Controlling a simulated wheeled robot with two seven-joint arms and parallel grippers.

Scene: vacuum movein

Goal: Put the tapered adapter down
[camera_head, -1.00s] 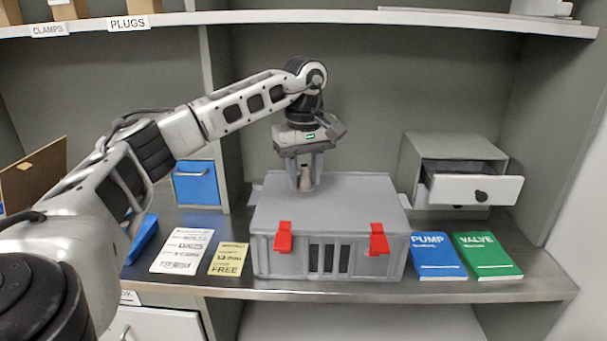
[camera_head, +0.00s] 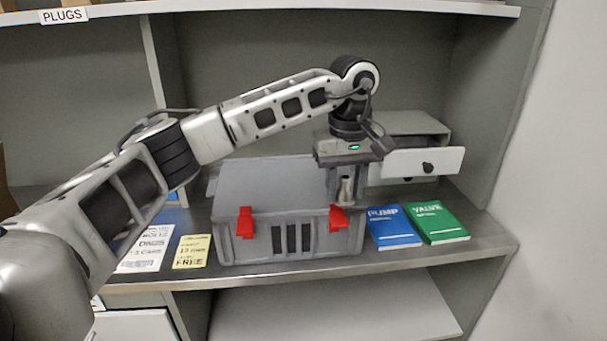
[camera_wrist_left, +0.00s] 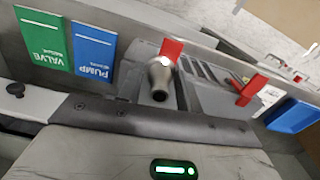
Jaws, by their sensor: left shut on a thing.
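The tapered adapter (camera_head: 345,189) is a small metallic, bottle-shaped piece held upright between the fingers of my left gripper (camera_head: 345,194). In the left wrist view the adapter (camera_wrist_left: 160,80) shows its dark open end. The gripper is shut on it, over the right part of the grey toolbox (camera_head: 275,180) with red latches. The adapter appears close to the right red latch (camera_head: 337,219) in the head view; I cannot tell whether it touches the box. My right gripper is not in view.
A blue PUMP manual (camera_head: 393,227) and a green VALVE manual (camera_head: 436,222) lie right of the toolbox. An open drawer (camera_head: 422,162) juts out behind them. A yellow card (camera_head: 191,251) and a white sheet (camera_head: 148,250) lie left. A bare counter strip (camera_head: 488,236) is at the right.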

